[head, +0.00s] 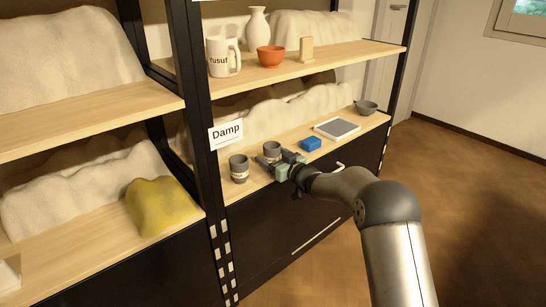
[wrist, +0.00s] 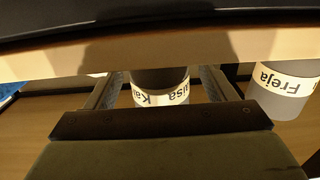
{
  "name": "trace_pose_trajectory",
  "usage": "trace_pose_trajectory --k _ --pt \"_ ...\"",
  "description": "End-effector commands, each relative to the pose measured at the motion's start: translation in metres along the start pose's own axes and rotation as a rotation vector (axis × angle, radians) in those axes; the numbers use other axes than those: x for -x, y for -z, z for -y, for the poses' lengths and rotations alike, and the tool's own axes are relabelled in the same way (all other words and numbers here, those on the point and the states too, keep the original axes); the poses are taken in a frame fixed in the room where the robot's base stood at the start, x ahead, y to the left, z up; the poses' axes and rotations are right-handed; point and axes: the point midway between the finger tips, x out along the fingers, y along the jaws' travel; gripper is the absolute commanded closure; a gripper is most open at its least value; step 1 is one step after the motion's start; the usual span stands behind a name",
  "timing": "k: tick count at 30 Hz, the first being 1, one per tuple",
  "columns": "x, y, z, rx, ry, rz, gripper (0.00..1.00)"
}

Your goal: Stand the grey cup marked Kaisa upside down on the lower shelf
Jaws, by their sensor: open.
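The grey cup marked Kaisa (head: 272,148) stands on the lower shelf (head: 262,184), partly hidden by my gripper in the head view. It appears to stand mouth up, though its lower part is hidden. In the wrist view the Kaisa cup (wrist: 160,82) shows between my open fingers, with its name label facing me. My gripper (head: 270,160) is low over the shelf, its fingers on either side of the cup; I cannot tell whether they touch it. A second grey cup, marked Freja (wrist: 283,90), stands to the left in the head view (head: 239,170).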

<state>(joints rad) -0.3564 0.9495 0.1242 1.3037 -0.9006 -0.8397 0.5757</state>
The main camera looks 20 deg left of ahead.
Motion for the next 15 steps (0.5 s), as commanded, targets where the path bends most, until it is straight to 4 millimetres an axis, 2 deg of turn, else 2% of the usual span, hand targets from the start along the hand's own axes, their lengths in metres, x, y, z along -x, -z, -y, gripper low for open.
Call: trace_pose_trajectory --k 5,9,10,15 --pt "0.0000 -0.0001 0.0001 0.000 0.000 0.000 0.23" --pt "0.0001 -0.0001 0.0000 0.000 0.000 0.000 0.62" --pt "0.0002 -0.0001 0.0000 0.000 0.000 0.000 0.69" --pt "0.0001 0.0014 0.0000 0.000 0.000 -0.001 0.69"
